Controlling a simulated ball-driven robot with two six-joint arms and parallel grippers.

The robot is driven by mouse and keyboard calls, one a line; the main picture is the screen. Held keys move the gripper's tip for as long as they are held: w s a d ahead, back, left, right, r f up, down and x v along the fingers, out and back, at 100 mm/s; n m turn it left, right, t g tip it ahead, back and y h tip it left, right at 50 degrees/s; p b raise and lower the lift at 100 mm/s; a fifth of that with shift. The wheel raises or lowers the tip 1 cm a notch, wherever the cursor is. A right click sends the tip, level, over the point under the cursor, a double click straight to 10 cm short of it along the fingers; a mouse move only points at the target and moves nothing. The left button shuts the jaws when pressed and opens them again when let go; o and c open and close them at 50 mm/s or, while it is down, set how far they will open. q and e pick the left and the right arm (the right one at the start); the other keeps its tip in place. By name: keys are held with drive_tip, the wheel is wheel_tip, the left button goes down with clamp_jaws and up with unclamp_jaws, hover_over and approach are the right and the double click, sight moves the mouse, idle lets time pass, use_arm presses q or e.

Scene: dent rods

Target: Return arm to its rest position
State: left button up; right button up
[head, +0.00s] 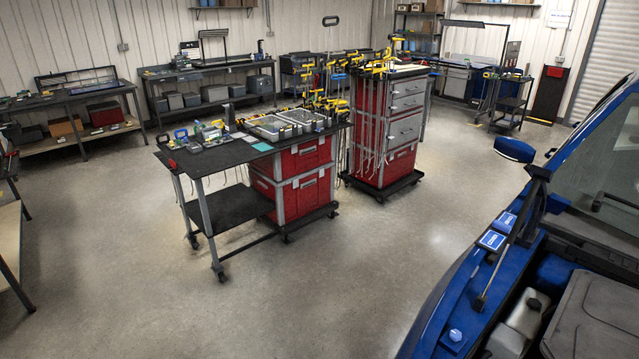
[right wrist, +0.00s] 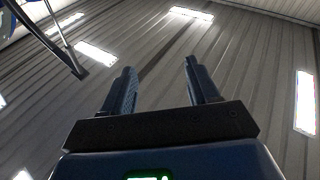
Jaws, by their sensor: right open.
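My right gripper (right wrist: 159,88) shows in the right wrist view with its two dark fingers apart. Nothing is between them, and behind them are the ribbed ceiling and its lights. Neither gripper shows in the head view. In the head view, a tall red and grey cart (head: 384,175) has several thin rods (head: 365,120) with yellow handles hanging along its side.
A black work cart (head: 210,152) with red drawers and small tools stands mid-room. A blue vehicle (head: 460,300) with its engine bay open fills the right side. Workbenches (head: 70,97) line the back wall. The grey floor (head: 330,270) in front is clear.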

drive_tip(key=s+a+r+m+g+h, duration=0.1)
drive_tip(key=s+a+r, duration=0.1)
drive_tip(key=s, duration=0.4)
drive_tip(key=s+a+r+m+g, duration=0.1)
drive_tip(key=s+a+r, duration=0.2)
drive_tip(key=s, duration=0.4)
drive_tip(key=s+a+r+g+h, duration=0.1)
drive_tip(key=s+a+r, duration=0.2)
drive_tip(key=s, duration=0.4)
drive_tip(key=shift+s+r+m+h, duration=0.25)
drive_tip(key=shift+r+m+h, duration=0.05)
drive_tip(key=shift+m, duration=0.1)
drive_tip(key=shift+a, duration=0.1)
